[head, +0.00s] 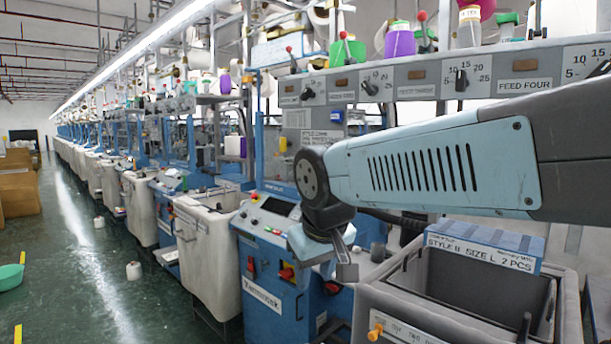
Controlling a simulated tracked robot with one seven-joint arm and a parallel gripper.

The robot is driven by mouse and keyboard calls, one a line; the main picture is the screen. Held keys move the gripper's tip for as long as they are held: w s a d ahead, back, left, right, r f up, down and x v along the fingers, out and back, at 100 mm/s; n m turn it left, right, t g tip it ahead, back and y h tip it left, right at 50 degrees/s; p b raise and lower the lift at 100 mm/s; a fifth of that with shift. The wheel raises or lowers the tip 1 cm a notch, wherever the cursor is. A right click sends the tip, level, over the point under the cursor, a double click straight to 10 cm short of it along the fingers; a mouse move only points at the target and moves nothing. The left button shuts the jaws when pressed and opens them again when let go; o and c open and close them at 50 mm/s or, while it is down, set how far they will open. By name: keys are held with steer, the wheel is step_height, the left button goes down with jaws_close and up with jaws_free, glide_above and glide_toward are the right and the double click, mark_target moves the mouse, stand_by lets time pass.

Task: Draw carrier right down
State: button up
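I cannot make out a part labelled as the right carrier. A grey feed rail (430,79) with dark dial knobs and a "FEED FOUR" label runs across the upper right. Red-balled levers, one of them at the left (290,52), stand along its top. My gripper (346,262) hangs below the arm's dark joint, in front of the blue machine and left of the grey bin. It points down, is small and partly hidden by my own wrist, and I cannot tell whether it is open. Nothing is visibly held in it.
A grey bin (405,312) with an orange knob stands at the lower right, a "STYLE B SIZE L 2 PCS" box (485,246) at its back edge. A blue machine (272,278) stands left of it. A white bin (205,260) is further left. Green floor is open at left.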

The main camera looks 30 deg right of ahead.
steer(key=w+d+r+n+g+h, duration=0.1)
steer(key=w+d+r+h, duration=0.25)
steer(key=w, duration=0.35)
steer(key=w+d+r+n+g+h, duration=0.1)
steer(key=w+d+r+h, duration=0.25)
steer(key=w, duration=0.35)
steer(key=w+r+n+t+h, duration=0.1)
steer(key=w+r+h, duration=0.2)
steer(key=w, duration=0.4)
steer(key=w+r+n+t+h, duration=0.1)
steer(key=w+r+t+h, duration=0.2)
steer(key=w, duration=0.5)
steer(key=shift+g+h, duration=0.3)
steer(key=shift+g, duration=0.4)
steer(key=x, duration=1.2)
steer(key=shift+d+f, duration=0.25)
steer(key=shift+f, duration=0.1)
steer(key=shift+c, duration=0.4)
jaws_close()
steer(key=shift+d, duration=0.1)
